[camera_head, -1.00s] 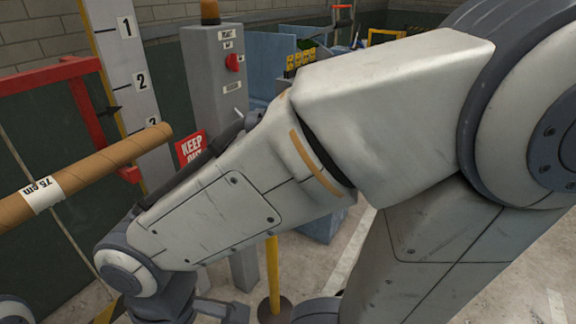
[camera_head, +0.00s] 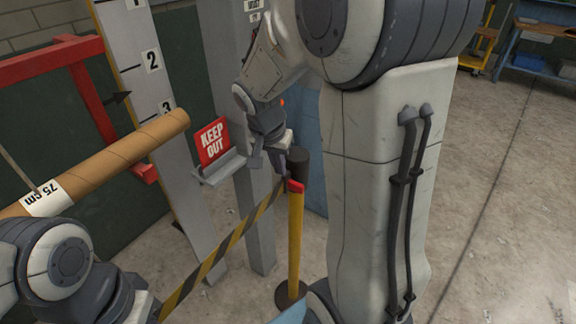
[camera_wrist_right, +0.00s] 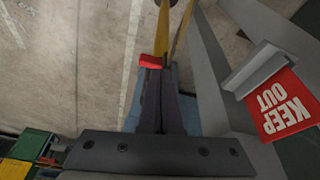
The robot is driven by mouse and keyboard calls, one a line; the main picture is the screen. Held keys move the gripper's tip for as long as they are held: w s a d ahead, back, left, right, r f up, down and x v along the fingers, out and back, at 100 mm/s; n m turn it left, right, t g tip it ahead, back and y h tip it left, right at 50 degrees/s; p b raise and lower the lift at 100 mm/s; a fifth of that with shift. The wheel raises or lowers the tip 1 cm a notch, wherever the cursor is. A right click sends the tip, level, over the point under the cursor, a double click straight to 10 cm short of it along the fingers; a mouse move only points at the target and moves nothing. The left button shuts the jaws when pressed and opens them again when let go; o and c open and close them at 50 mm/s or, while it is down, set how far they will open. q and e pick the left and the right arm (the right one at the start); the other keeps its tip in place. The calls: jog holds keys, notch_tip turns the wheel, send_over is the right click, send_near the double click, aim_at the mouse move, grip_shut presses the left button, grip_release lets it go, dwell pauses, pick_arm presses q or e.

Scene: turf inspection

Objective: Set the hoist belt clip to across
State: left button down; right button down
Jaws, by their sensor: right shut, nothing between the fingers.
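A yellow post (camera_head: 296,240) stands in the middle of the head view, with a small red clip (camera_head: 296,186) near its top and a dark head (camera_head: 299,160) above. A black-and-yellow striped belt (camera_head: 225,245) slopes up to the post from the lower left. My right gripper (camera_head: 286,172) is at the post's top, close beside the clip. In the right wrist view its fingers (camera_wrist_right: 161,74) are together and empty, with the red clip (camera_wrist_right: 150,61) just beyond the tips. I cannot tell whether they touch it. My left gripper lies outside the head view; only its arm shows.
A red KEEP OUT sign (camera_head: 213,141) stands on a grey ledge left of my right gripper. A cardboard tube (camera_head: 110,165) crosses the left side, before a numbered board (camera_head: 150,90) and red frame (camera_head: 70,58). Floor at right (camera_head: 490,190) is clear.

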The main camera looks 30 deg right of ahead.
aim_at(301, 178)
jog(key=d+f+m, duration=0.1)
jog(key=d+f, duration=0.1)
jog(key=f, duration=0.1)
jog(key=w+d+f, duration=0.1)
jog(key=d+f, duration=0.2)
jog(key=d+f+m, duration=0.1)
jog(key=d+f, duration=0.2)
jog(key=shift+w+f+m, duration=0.3)
jog(key=shift+a, duration=0.1)
